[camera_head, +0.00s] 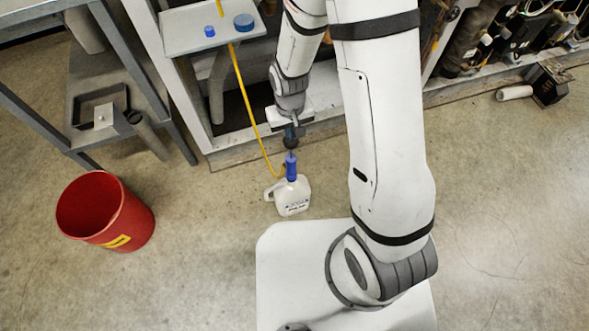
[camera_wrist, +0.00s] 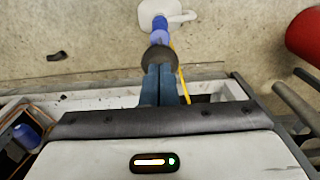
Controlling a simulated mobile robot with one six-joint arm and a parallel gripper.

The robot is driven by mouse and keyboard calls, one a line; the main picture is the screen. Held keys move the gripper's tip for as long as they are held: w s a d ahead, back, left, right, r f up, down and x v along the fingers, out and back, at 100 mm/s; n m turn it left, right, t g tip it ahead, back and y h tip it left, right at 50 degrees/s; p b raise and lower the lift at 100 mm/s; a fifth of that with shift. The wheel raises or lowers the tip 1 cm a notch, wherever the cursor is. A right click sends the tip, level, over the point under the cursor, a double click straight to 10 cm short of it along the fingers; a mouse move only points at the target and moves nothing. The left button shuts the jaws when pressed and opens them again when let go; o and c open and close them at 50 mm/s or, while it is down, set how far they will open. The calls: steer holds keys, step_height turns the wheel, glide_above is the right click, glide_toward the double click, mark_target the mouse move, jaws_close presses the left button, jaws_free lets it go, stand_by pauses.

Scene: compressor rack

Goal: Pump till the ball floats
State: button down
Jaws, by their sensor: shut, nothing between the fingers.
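A white jug (camera_head: 290,198) stands on the concrete floor with a blue pump (camera_head: 291,166) on top. A dark round knob (camera_head: 290,142) tops the pump. In the wrist view the jug (camera_wrist: 160,13), blue pump (camera_wrist: 160,28) and knob (camera_wrist: 158,57) line up ahead of my fingers. My gripper (camera_head: 291,130) is shut and empty, just above the knob. In the wrist view its fingertips (camera_wrist: 159,72) overlap the knob's near edge; I cannot tell whether they touch it. A yellow hose (camera_head: 246,95) runs up from the pump. I cannot make out a ball.
A red bucket (camera_head: 104,212) stands on the floor at the left. A grey metal table (camera_head: 115,85) is at the upper left. A grey shelf (camera_head: 212,27) carries two blue caps. Rack machinery (camera_head: 490,40) lies at the upper right.

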steer(key=shift+f+b, duration=2.45)
steer(key=shift+f, duration=1.15)
step_height(320, 180, up, 10)
steer(key=p, duration=0.7)
steer(key=shift+p, duration=0.35)
steer(key=shift+f, duration=0.1)
steer(key=shift+f, duration=0.15)
step_height(320, 180, down, 10)
steer(key=b, duration=0.8)
step_height(320, 180, up, 10)
steer(key=p, duration=0.8)
steer(key=shift+r, duration=0.2)
steer(key=shift+f, duration=0.1)
